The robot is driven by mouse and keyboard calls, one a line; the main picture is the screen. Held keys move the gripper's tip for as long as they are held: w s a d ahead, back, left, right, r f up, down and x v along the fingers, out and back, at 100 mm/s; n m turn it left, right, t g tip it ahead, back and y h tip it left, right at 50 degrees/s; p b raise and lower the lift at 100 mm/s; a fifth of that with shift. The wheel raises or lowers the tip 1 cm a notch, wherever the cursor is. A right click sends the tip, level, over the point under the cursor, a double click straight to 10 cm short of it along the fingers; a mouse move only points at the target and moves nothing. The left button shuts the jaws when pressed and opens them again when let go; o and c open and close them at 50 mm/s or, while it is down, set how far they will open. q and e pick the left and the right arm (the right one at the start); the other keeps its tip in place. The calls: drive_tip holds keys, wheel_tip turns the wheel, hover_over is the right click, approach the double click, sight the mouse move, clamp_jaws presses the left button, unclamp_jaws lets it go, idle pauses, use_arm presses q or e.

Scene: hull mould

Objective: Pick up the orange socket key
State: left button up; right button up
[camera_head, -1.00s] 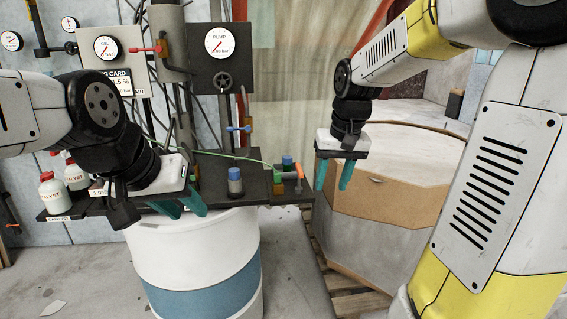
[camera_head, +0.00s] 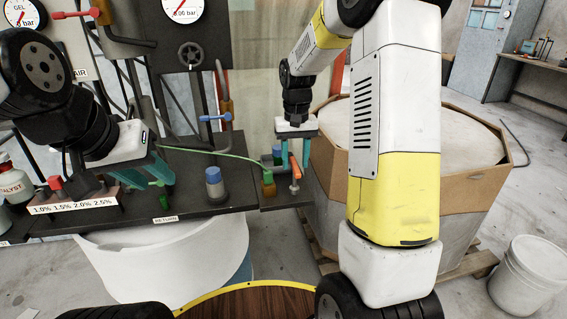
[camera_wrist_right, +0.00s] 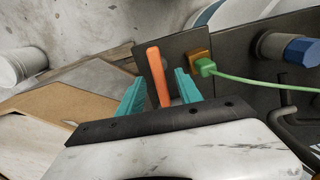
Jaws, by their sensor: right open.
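The orange socket key (camera_head: 293,166) stands on the small dark shelf at the right end of the bench. In the right wrist view its orange bar (camera_wrist_right: 158,76) lies between my teal fingers. My right gripper (camera_head: 292,153) is open, its fingers on either side of the key; whether they touch it I cannot tell. It also shows in the right wrist view (camera_wrist_right: 159,92). The key's lower end is partly hidden. My left gripper (camera_head: 146,174) is open and empty above the left part of the bench, behind the dosing label strip.
A brass fitting with a green plug and hose (camera_wrist_right: 204,66) sits close beside the key. A blue-capped grey cylinder (camera_head: 214,185) stands on the bench (camera_head: 195,218). A large octagonal container (camera_head: 480,162) stands to the right, with a white bucket (camera_head: 532,272) on the floor.

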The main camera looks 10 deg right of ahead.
sight(294, 186)
wheel_tip(294, 186, down, 6)
drive_tip(key=shift+w+f, duration=0.15)
drive_tip(key=shift+c, duration=0.4)
clamp_jaws()
